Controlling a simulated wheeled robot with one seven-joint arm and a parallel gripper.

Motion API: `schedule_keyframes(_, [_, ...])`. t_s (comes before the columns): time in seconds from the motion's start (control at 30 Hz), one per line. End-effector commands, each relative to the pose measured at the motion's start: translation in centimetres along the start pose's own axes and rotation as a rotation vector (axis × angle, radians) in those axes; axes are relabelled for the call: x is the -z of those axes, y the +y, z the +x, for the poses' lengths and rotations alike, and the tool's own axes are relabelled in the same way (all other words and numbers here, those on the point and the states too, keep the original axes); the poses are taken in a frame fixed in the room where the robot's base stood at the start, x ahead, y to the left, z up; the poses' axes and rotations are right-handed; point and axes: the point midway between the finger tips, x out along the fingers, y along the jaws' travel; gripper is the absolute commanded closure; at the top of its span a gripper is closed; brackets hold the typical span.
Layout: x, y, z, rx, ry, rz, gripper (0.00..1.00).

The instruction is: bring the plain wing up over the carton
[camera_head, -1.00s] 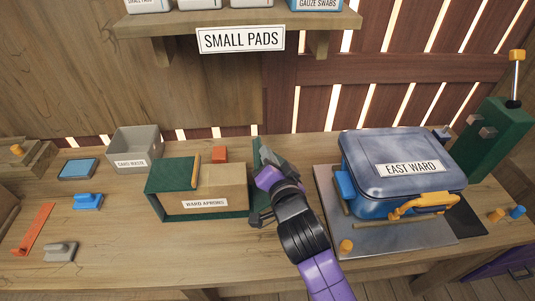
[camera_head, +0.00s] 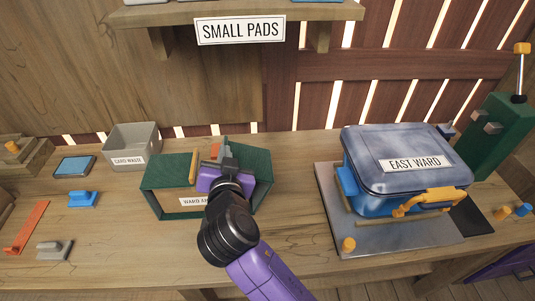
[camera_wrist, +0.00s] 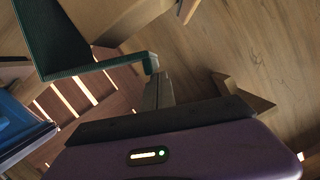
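The carton (camera_head: 187,201), tan in a green frame and labelled for ward aprons, stands mid-bench. Its left wing (camera_head: 166,171) lies over the top and has a yellow strip (camera_head: 194,167) on its edge. The plain green wing (camera_head: 257,164) is on the right and now reaches inward at top height. My gripper (camera_head: 228,151) is over the right half of the carton, at the plain wing's inner edge. Its fingers (camera_wrist: 158,90) look closed together, with nothing seen between them. In the wrist view a green edge (camera_wrist: 152,63) is by the fingertips. My wrist hides part of the label and wing.
A blue lidded bin (camera_head: 405,175) stands on a metal plate to the right. A grey bin (camera_head: 132,146) is behind left. An orange-red block (camera_head: 215,151) shows behind my gripper. Several small handled pieces lie left. Bench between carton and plate is clear.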

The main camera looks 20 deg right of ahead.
Motion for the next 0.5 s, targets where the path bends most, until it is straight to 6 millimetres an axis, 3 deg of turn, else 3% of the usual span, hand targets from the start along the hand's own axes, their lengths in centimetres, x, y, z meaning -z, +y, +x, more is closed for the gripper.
schedule_keyframes(0.2, [-3.0,-3.1,0.8,-0.037,-0.001,-0.161,1.00])
schedule_keyframes(0.5, [-5.4,-5.3,1.4,-0.076,-0.001,-0.305,1.00])
